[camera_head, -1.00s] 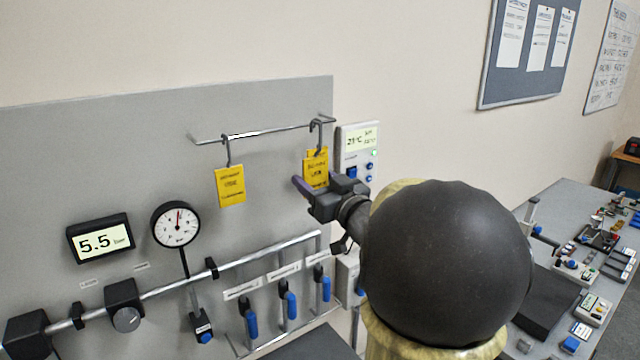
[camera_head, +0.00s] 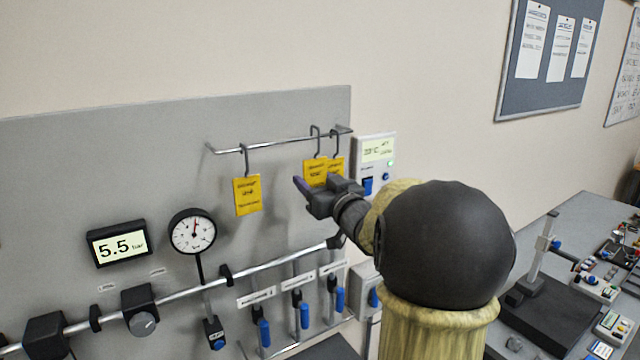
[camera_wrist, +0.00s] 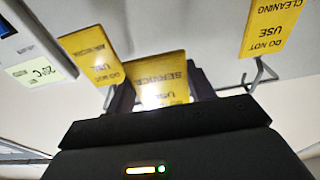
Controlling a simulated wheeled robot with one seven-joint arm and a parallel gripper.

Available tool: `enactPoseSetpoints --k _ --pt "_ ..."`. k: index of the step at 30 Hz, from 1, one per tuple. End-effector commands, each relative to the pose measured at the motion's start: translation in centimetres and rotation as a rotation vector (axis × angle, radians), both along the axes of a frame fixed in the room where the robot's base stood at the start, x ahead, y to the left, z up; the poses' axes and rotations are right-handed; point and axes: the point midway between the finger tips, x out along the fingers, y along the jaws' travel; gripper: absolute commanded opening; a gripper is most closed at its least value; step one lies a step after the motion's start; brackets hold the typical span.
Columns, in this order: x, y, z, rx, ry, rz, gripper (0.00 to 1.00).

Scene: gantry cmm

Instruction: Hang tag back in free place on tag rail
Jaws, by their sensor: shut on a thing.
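My gripper (camera_head: 316,187) is shut on a yellow tag (camera_head: 314,168), gripping its lower part. The tag hangs upright beneath its grey hook, whose top shows at the tag rail (camera_head: 280,139); I cannot tell whether it rests on the rail or is in front of it. In the wrist view the held tag (camera_wrist: 160,84) reads "service" upside down between my fingers, its hook hidden. A second yellow tag (camera_head: 337,164) hangs close on its right, partly overlapped. A third tag (camera_head: 247,196), reading "cleaning" in the wrist view (camera_wrist: 272,25), hangs nearer the rail's left end.
A thermostat box (camera_head: 378,155) is on the wall just right of the rail. A pressure display (camera_head: 118,244), a dial gauge (camera_head: 192,231) and a pipe with blue-handled valves (camera_head: 304,315) are below. Bare rail lies between the left tag and the held one.

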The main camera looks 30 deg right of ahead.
Motion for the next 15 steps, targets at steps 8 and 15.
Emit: enactPoseSetpoints --k 8,15 --pt "1.8 0.0 0.0 0.001 0.0 -0.001 0.39" --pt "3.4 0.1 0.0 0.001 0.001 0.001 0.39"
